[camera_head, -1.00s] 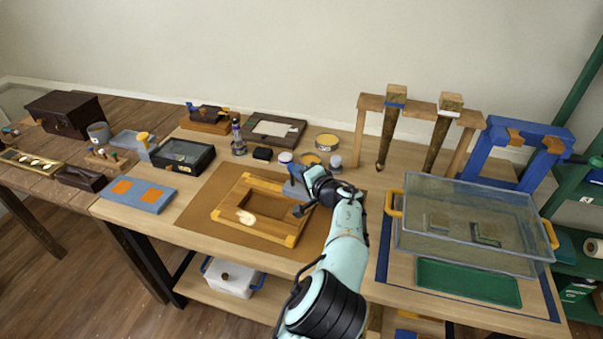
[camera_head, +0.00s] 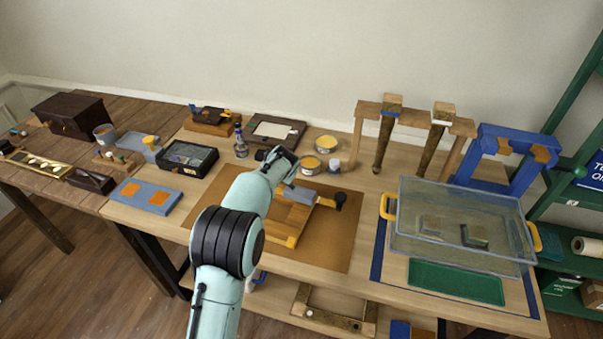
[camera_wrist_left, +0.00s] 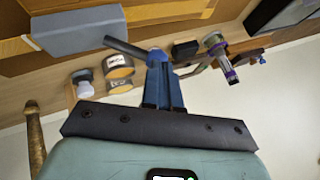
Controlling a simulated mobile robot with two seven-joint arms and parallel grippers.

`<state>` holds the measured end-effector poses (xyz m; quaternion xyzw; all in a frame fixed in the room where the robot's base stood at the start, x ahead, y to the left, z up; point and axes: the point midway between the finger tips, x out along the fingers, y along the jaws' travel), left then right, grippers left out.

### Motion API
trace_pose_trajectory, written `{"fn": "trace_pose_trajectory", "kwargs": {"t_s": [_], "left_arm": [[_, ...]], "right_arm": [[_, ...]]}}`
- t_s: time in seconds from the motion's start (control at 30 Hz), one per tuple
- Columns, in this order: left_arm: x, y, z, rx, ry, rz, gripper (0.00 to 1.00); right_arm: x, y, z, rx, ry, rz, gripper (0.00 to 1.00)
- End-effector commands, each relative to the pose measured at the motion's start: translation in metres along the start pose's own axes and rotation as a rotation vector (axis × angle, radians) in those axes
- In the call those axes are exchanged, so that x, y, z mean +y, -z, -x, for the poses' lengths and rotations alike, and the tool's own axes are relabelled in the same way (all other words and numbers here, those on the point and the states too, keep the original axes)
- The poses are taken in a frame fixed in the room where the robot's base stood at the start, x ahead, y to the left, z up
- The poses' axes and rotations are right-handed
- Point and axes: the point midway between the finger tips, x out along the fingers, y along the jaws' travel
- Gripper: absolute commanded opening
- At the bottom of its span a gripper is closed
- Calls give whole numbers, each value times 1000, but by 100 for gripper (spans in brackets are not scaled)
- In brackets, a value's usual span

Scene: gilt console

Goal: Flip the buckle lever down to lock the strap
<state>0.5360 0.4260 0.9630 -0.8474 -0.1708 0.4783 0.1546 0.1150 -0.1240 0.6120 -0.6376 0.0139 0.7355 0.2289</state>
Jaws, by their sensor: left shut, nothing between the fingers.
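The wooden frame (camera_head: 284,222) lies on the brown mat, partly hidden by my left arm. A grey block (camera_head: 297,192), apparently the buckle, sits at its right far side; a grey block also shows in the wrist view (camera_wrist_left: 80,31). A black knob (camera_head: 340,202), apparently the lever's end, sticks out to the right of it, low over the mat. The strap is not clear to me. My left gripper (camera_wrist_left: 158,58) is shut and empty, behind my wrist in the head view. A dark rod (camera_wrist_left: 124,47) shows at its tip; I cannot tell whether they touch. My right gripper is out of view.
Behind the frame stand open tins (camera_head: 326,145), a small white-capped jar (camera_head: 333,166) and a purple bottle (camera_head: 240,140). A glass-lidded black box (camera_head: 187,157) is left of my arm. A clear tank (camera_head: 460,225) stands right. The mat's right part is clear.

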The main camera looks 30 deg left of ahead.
Motion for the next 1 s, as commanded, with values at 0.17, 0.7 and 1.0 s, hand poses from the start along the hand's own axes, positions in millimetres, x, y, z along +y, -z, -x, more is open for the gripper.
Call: {"fn": "trace_pose_trajectory", "kwargs": {"t_s": [0.17,0.7,1.0], "left_arm": [[4,-1,-1,0,2,-8,0],[21,-1,-1,0,3,-8,0],[19,0,0,0,4,-8,0]], "right_arm": [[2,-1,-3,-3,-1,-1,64],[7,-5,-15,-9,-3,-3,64],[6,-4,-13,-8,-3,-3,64]]}}
